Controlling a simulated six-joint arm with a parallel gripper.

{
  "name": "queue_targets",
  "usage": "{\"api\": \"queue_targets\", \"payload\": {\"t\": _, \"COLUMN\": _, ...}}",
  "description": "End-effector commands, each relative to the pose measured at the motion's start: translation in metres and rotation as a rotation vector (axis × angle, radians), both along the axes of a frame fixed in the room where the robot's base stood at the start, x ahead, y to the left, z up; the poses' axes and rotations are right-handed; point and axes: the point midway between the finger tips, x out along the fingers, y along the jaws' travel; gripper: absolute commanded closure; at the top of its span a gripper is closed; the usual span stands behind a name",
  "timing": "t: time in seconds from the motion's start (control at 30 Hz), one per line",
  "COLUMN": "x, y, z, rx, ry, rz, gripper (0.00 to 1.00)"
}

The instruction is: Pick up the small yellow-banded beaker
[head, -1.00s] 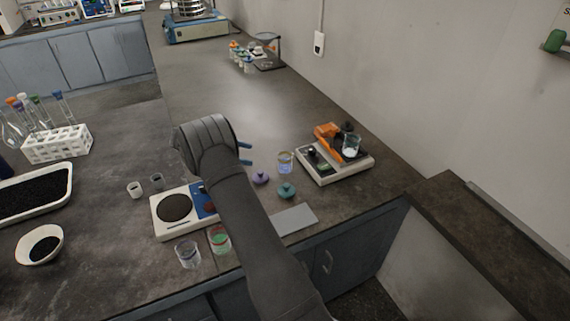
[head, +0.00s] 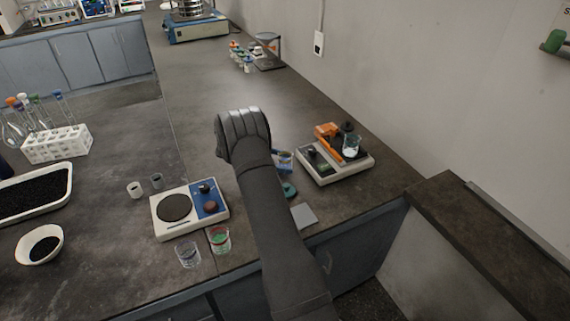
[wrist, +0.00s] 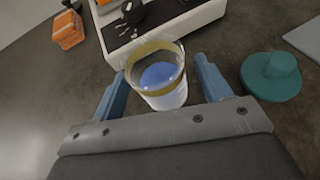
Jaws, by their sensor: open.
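The small yellow-banded beaker (wrist: 172,98) is clear glass with a yellow band near its rim and something blue inside. In the wrist view it stands upright between the two blue fingers of my gripper (wrist: 160,67). The fingers are open, with a gap visible on each side of the glass. In the head view the beaker (head: 286,162) is partly hidden by my gripper and arm, just right of the wrist.
A balance (head: 338,167) with an orange item and a beaker stands close behind. A teal lidded knob (wrist: 271,76) sits right of the gripper in the wrist view. A hotplate (head: 160,222) and two beakers stand left of my arm.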

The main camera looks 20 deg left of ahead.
Motion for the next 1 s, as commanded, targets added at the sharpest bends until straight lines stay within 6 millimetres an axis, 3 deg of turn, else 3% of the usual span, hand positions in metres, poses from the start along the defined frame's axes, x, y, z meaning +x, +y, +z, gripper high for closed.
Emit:
{"api": "queue_targets", "payload": {"t": 0.1, "x": 0.0051, "y": -0.0133, "z": -0.0055, "rx": -0.001, "ry": 0.001, "rz": -0.001, "gripper": 0.30}}
{"api": "queue_targets", "payload": {"t": 0.33, "x": 0.0061, "y": -0.0143, "z": -0.0062, "rx": 0.000, "ry": 0.000, "rz": 0.001, "gripper": 0.30}}
{"api": "queue_targets", "payload": {"t": 0.6, "x": 0.0060, "y": -0.0141, "z": -0.0059, "rx": 0.000, "ry": 0.000, "rz": 0.001, "gripper": 0.80}}
{"api": "queue_targets", "payload": {"t": 1.0, "x": 0.0061, "y": -0.0139, "z": -0.0031, "rx": 0.001, "ry": -0.002, "rz": 0.001, "gripper": 0.80}}
